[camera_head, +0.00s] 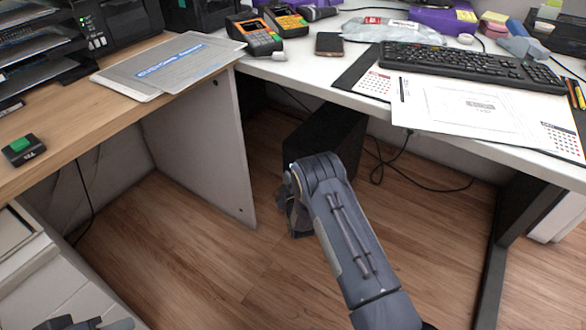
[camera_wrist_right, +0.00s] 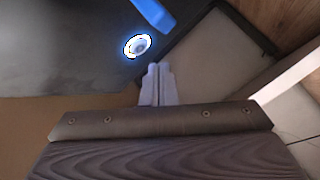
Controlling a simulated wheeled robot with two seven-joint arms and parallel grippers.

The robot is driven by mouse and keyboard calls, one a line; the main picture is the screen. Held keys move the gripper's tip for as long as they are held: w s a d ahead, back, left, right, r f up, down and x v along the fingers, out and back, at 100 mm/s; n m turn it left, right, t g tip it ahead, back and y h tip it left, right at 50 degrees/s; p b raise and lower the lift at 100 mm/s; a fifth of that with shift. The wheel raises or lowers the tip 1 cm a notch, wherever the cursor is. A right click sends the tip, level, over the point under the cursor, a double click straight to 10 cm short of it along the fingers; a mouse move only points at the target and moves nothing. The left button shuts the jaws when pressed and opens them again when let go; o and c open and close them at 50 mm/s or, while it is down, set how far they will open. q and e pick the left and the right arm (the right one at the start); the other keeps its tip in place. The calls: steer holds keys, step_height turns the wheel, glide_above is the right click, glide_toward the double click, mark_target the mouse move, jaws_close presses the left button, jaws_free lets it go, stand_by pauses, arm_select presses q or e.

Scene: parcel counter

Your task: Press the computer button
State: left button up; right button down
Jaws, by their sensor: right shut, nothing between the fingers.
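The black computer tower (camera_head: 335,140) stands on the floor under the white desk. In the right wrist view its dark face (camera_wrist_right: 60,50) carries a round button (camera_wrist_right: 138,46) with a glowing blue-white ring. My right gripper (camera_wrist_right: 158,68) is shut and empty, its fingertips pointing toward the computer, just below and right of the button in that view. I see a gap in the picture between tips and button; I cannot tell the depth. In the head view my right arm hides part of the computer and the button does not show. Part of my left gripper (camera_head: 95,325) shows at the bottom left edge, cut off.
The white desk (camera_head: 290,68) overhangs the computer. A panel (camera_head: 200,140) stands left of it and a dark desk leg (camera_head: 510,230) right. A cable (camera_head: 385,170) lies on the floor behind. A small box with a green button (camera_head: 22,145) sits on the wooden counter.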

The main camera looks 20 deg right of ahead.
steer(key=shift+s+a, duration=0.6)
steer(key=shift+a, duration=0.15)
steer(key=shift+s+a, duration=0.55)
steer(key=shift+a, duration=0.2)
